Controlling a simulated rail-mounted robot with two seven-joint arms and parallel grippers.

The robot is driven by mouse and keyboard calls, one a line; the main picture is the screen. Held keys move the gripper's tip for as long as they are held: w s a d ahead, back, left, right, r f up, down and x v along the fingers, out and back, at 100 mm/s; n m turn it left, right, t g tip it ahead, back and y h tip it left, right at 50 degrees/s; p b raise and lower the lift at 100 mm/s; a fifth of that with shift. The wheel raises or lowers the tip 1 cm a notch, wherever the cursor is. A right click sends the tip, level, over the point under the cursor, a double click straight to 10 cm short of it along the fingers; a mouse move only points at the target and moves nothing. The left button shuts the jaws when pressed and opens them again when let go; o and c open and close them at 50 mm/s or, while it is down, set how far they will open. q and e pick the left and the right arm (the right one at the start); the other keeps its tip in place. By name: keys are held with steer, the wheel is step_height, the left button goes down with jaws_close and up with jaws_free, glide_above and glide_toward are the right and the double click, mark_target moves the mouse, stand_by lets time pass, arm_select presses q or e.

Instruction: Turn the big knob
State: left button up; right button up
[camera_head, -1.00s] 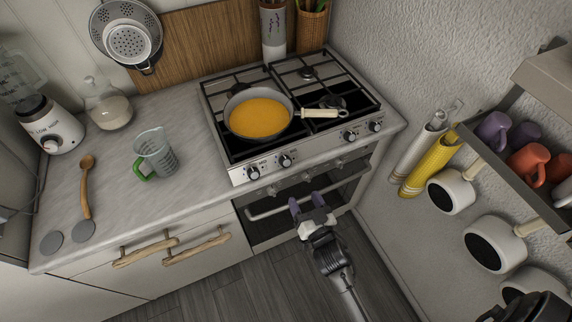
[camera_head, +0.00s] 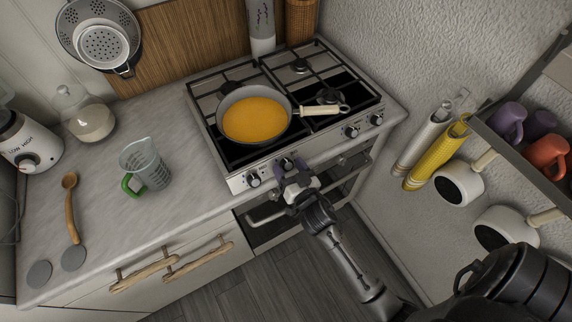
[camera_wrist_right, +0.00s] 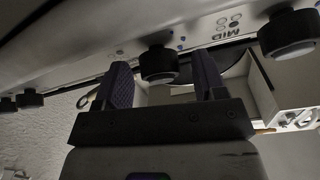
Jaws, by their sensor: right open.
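The stove front carries several black knobs with silver faces. The second knob from the left (camera_head: 287,163) is at my right gripper (camera_head: 291,172). The gripper is open, its two purple-grey fingers at either side of this knob. In the right wrist view the knob (camera_wrist_right: 158,65) shows between the open fingers (camera_wrist_right: 165,85); I cannot tell whether they touch it. The leftmost stove knob (camera_head: 253,180) stands clear of the gripper and looks large in the wrist view (camera_wrist_right: 287,33). The white blender also has a knob (camera_head: 30,160) on its base. My left gripper is not in view.
A pan of orange food (camera_head: 254,118) sits on the stove (camera_head: 216,157), handle pointing right. An oven handle (camera_head: 265,217) lies below the knobs. A measuring jug (camera_head: 150,165) and a wooden spoon (camera_head: 71,210) are on the left counter. Mugs and pots hang at the right.

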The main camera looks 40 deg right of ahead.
steer(key=c, duration=0.9)
steer(key=shift+r+n+y+p, duration=0.15)
steer(key=shift+n+y+p, duration=0.25)
steer(key=shift+n+p, duration=0.5)
steer(key=n+y+p, duration=0.2)
steer(key=n+p, duration=0.1)
steer(key=n+y+p, duration=0.2)
steer(key=n+p, duration=0.1)
steer(key=n, duration=0.1)
steer(key=shift+d+r+n+p, duration=0.15)
steer(key=shift+d+n+p, duration=0.05)
steer(key=shift+n+p, duration=0.15)
steer(key=n+y+p, duration=0.1)
steer(key=n+p, duration=0.1)
steer(key=shift+n+g+y, duration=0.3)
steer(key=shift+n+y, duration=0.05)
steer(key=shift+y, duration=0.05)
steer(key=shift+f+n+y+p, duration=0.2)
steer(key=shift+n+y+p, duration=0.1)
steer(key=shift+n+p, duration=0.15)
steer(key=shift+f, duration=0.1)
